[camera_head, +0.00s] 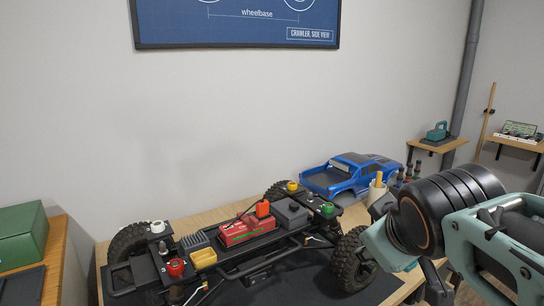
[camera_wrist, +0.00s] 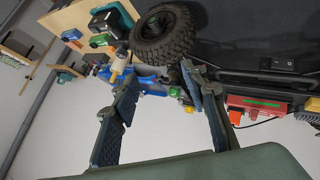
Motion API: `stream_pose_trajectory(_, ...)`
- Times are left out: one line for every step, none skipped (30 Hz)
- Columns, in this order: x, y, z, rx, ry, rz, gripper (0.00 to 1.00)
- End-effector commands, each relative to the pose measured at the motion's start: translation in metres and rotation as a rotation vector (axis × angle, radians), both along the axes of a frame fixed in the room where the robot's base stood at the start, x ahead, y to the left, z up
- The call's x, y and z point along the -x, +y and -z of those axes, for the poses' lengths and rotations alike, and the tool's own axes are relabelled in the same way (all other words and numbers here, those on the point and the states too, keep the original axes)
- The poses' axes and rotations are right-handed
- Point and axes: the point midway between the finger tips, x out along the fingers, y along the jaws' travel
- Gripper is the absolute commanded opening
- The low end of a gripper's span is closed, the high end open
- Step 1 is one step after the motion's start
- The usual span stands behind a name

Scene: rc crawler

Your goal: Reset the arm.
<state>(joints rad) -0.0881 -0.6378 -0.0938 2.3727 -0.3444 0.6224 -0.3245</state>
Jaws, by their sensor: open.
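My gripper (camera_wrist: 160,74) shows in the wrist view with its two dark fingers spread apart and nothing between them. In the head view my arm fills the right side, beside the right end of the crawler chassis; the fingers are hard to make out there. The black crawler chassis (camera_head: 233,258) stands on the workbench with a red battery pack (camera_head: 246,230) on it. In the wrist view, a knobbly tyre (camera_wrist: 162,34) lies beyond the fingertips and the red pack (camera_wrist: 252,107) is at the right.
A blue truck body (camera_head: 350,174) lies at the bench's back right. A green box (camera_head: 22,235) stands on a wooden surface at the left. Wall shelves (camera_head: 437,144) and a grey pipe (camera_head: 466,70) are at the right. The space above the chassis is clear.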

Motion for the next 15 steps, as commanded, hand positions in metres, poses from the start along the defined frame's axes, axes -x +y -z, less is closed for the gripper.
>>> stream_pose_trajectory(0.024,0.009,0.028,-0.112,0.054,0.085,0.41)
stream_pose_trajectory(0.038,0.016,0.043,-0.178,0.09,0.135,0.41)
stream_pose_trajectory(0.056,0.026,0.06,-0.264,0.137,0.203,0.41)
stream_pose_trajectory(0.07,0.034,0.073,-0.325,0.172,0.254,0.41)
stream_pose_trajectory(0.084,0.042,0.085,-0.385,0.21,0.305,0.41)
stream_pose_trajectory(0.102,0.054,0.1,-0.46,0.258,0.372,0.41)
stream_pose_trajectory(0.105,0.057,0.088,-0.48,0.269,0.387,0.41)
stream_pose_trajectory(0.102,0.056,0.071,-0.473,0.263,0.379,0.41)
stream_pose_trajectory(0.101,0.055,0.06,-0.469,0.263,0.376,0.41)
stream_pose_trajectory(0.101,0.055,0.053,-0.469,0.263,0.376,0.41)
stream_pose_trajectory(0.101,0.055,0.046,-0.468,0.264,0.375,0.41)
stream_pose_trajectory(0.101,0.055,0.037,-0.467,0.264,0.374,0.41)
stream_pose_trajectory(0.101,0.055,0.029,-0.467,0.263,0.374,0.41)
stream_pose_trajectory(0.101,0.055,0.021,-0.467,0.263,0.374,0.41)
stream_pose_trajectory(0.101,0.055,0.011,-0.466,0.262,0.374,0.41)
